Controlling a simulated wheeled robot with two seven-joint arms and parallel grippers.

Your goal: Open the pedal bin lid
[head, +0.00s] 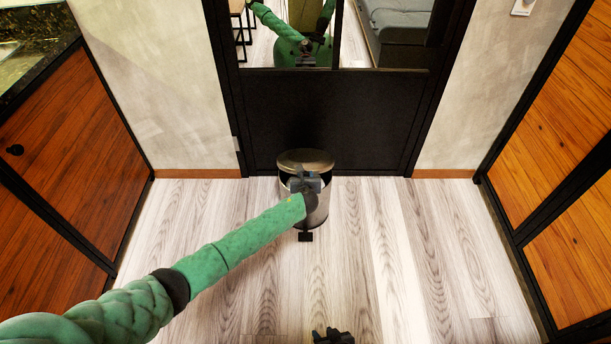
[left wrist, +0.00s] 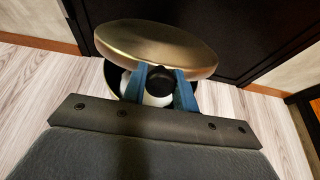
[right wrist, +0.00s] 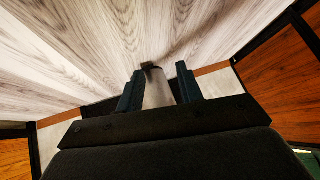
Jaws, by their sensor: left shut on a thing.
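The pedal bin (head: 318,213) is a metal cylinder on the floor in front of the dark door. Its round lid (head: 305,160) is tilted up at the back, with a dark gap between lid and rim. In the left wrist view the lid (left wrist: 160,45) stands above the dark opening, and something white shows inside. The black pedal (head: 306,237) is at the bin's front foot. My left gripper (head: 306,180) is shut on the lid at its front edge. My right gripper (head: 333,336) is open and empty, low at the bottom of the head view, pointing toward the bin (right wrist: 157,90).
A black-framed door (head: 340,115) with glass stands right behind the bin. Wooden cabinets flank the space at left (head: 70,150) and right (head: 560,120). The pale plank floor (head: 420,260) is clear around the bin.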

